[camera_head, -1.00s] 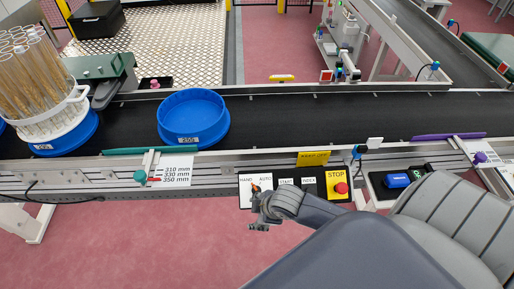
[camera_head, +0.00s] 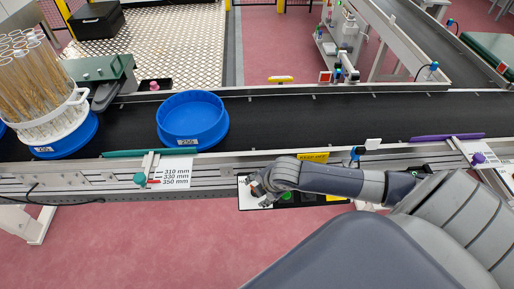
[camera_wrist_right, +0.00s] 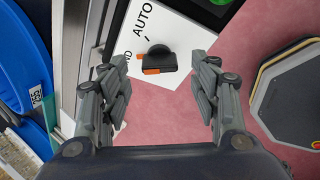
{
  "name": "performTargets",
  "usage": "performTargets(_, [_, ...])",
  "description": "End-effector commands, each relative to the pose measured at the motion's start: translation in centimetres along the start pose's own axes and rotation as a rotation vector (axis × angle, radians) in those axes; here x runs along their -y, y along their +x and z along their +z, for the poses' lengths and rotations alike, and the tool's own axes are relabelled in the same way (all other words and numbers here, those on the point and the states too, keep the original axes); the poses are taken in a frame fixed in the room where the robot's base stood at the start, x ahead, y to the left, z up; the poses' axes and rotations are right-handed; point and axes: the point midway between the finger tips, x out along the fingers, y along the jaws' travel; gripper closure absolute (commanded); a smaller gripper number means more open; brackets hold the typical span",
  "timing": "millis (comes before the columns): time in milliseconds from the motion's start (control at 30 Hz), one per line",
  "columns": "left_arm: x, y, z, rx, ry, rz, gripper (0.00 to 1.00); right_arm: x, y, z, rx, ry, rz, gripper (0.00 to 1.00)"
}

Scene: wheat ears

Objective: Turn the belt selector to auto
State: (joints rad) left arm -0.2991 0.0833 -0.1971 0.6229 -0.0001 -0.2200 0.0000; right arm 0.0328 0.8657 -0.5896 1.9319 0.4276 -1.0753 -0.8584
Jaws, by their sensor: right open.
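The belt selector (camera_wrist_right: 162,60) is a black knob with orange marks on a white plate (camera_wrist_right: 185,28) in the right wrist view. One orange mark points left, toward a partly hidden label ending in "ND"; "AUTO" is printed above. My right gripper (camera_wrist_right: 156,72) is open, its fingers on either side of the knob's position with visible gaps. I cannot tell how far above the plate they are. In the head view my right gripper (camera_head: 262,195) is over the left end of the control panel (camera_head: 244,202) and hides the selector. My left gripper is not in view.
A green button (camera_head: 286,196) is just right of the gripper, under my forearm; the stop button is hidden. Behind the panel runs the black conveyor (camera_head: 300,118) with a blue tub (camera_head: 193,120) and a tub of wheat ears (camera_head: 40,95). A guide clamp (camera_head: 141,178) stands left.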

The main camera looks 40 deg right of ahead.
Motion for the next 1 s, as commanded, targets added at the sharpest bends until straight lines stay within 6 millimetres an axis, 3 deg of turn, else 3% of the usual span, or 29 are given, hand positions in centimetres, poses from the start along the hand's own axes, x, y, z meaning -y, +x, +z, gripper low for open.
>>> performTargets(233, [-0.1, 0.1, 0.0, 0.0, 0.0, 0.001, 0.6, 0.0, 2.8, 0.0, 0.0, 0.001, 0.001, 0.43])
performTargets(600, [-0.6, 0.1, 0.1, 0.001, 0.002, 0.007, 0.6, 0.0, 3.4, 0.0, 0.0, 0.0, 0.001, 0.43])
performTargets(633, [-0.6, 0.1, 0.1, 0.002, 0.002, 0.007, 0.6, 0.0, 3.4, 0.0, 0.0, 0.0, 0.001, 0.46])
performTargets(800, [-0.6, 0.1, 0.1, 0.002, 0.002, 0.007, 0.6, 0.0, 3.4, 0.0, 0.0, 0.0, 0.001, 0.84])
performTargets(1000, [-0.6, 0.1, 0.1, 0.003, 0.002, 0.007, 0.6, 0.0, 3.4, 0.0, 0.0, 0.002, 0.001, 0.88])
